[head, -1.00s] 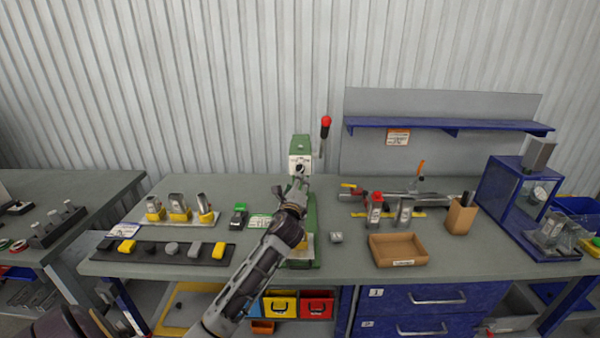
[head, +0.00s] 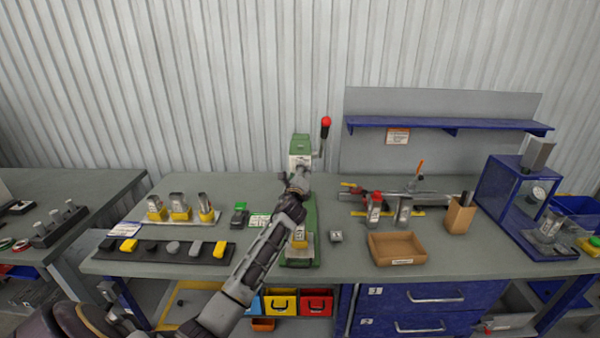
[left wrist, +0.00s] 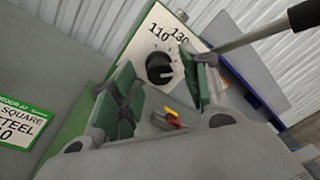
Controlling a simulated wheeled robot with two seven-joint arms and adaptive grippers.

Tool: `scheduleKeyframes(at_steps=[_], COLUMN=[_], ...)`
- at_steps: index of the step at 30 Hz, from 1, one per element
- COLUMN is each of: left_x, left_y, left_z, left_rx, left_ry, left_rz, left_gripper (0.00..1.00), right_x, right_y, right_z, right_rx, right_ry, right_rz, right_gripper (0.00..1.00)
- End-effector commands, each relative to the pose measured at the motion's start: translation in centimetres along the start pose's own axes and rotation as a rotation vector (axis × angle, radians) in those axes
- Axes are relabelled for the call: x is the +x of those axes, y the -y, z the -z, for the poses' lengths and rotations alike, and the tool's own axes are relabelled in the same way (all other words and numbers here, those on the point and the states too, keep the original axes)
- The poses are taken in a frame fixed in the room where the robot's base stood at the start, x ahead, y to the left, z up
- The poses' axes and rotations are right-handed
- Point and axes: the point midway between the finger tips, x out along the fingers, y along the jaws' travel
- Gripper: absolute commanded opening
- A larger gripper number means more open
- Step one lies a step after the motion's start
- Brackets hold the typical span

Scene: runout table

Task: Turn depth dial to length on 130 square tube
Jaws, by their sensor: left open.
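The green press (head: 302,145) stands at the back middle of the bench, with a pale dial plate on its front. In the left wrist view, the black depth dial (left wrist: 158,68) sits on this plate, with 110 and 130 printed above it. Which number its pointer faces is unclear. My left gripper (left wrist: 162,92) is open, its green-padded fingers on either side of the dial's line of approach; I cannot tell if they touch it. In the head view my left gripper (head: 298,178) is in front of the plate and hides the dial. My right gripper is out of view.
A lever with a red knob (head: 326,121) rises right of the press, and its rod crosses the wrist view's upper right. A green-edged card (left wrist: 18,122) reads square and steel. Several tubes on yellow blocks (head: 180,213) stand left. A cardboard tray (head: 398,249) lies right.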

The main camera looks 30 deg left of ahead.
Motion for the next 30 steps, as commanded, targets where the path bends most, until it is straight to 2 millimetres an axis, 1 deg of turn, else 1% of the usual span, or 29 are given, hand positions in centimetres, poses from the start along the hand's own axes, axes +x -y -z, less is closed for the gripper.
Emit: scheduleKeyframes(at_steps=[3, 7, 18, 20, 28, 29, 30], left_x=[0.71, 1.15, 1.31, 1.31, 1.30, 1.30, 1.30], left_y=[0.10, 0.04, 0.04, 0.04, 0.09, 0.11, 0.13], left_z=[-0.04, -0.01, -0.01, -0.01, -0.02, -0.02, -0.03], left_rx=[-0.001, 0.000, 0.000, 0.000, 0.000, 0.000, 0.000], left_ry=[0.000, 0.000, 0.000, 0.000, 0.000, 0.000, 0.000], left_rz=[0.001, 0.000, 0.001, 0.001, 0.002, 0.002, 0.003], left_gripper=[0.46, 0.46, 0.46, 0.40, 0.05, 0.03, 0.03], right_x=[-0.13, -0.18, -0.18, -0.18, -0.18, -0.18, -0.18], right_y=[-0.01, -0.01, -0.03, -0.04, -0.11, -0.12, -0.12], right_z=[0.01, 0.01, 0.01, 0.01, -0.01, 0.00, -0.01], right_rx=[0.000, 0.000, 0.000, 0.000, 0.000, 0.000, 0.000], right_ry=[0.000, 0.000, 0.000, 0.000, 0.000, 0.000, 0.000], right_rz=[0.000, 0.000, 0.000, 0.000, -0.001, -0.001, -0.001], right_gripper=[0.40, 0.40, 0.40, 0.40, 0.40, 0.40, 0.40])
